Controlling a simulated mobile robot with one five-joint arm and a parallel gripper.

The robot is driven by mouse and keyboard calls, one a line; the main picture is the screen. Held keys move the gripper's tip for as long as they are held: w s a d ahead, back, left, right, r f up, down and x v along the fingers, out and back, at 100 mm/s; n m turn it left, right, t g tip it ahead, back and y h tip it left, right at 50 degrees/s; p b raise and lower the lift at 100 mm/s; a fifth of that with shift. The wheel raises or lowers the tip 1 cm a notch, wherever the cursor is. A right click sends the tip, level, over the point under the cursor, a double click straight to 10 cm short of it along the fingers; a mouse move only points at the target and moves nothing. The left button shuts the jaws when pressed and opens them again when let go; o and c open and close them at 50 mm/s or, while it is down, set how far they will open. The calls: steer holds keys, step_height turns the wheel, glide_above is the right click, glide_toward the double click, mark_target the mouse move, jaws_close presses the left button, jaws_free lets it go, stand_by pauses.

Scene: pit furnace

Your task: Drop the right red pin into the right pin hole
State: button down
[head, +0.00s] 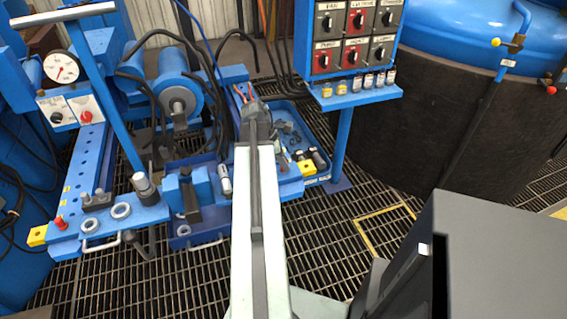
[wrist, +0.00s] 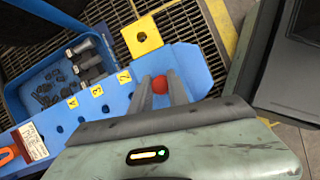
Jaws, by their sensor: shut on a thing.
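In the wrist view, my gripper (wrist: 160,79) is shut on the right red pin (wrist: 160,86). Only the pin's round red head shows between the two grey fingers. The fingers point at the end of a blue bar (wrist: 193,66), beside a yellow block (wrist: 142,37). I cannot tell whether the pin is in the bar or above it. The right pin hole cannot be made out. In the head view, my arm hides the gripper and this pin. Another red pin (head: 59,222) stands near the bench's left end.
A blue tray (wrist: 27,100) with dark bolts and small parts lies beside the bar. A blue control panel (head: 350,40) on a post and a large dark tank (head: 430,110) stand to the right. Dark floor grating (head: 325,235) is open in front.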

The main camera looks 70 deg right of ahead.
steer(key=c, duration=1.2)
jaws_free()
steer(key=p+v, duration=0.7)
steer(key=shift+r, duration=0.4)
steer(key=shift+w, duration=0.1)
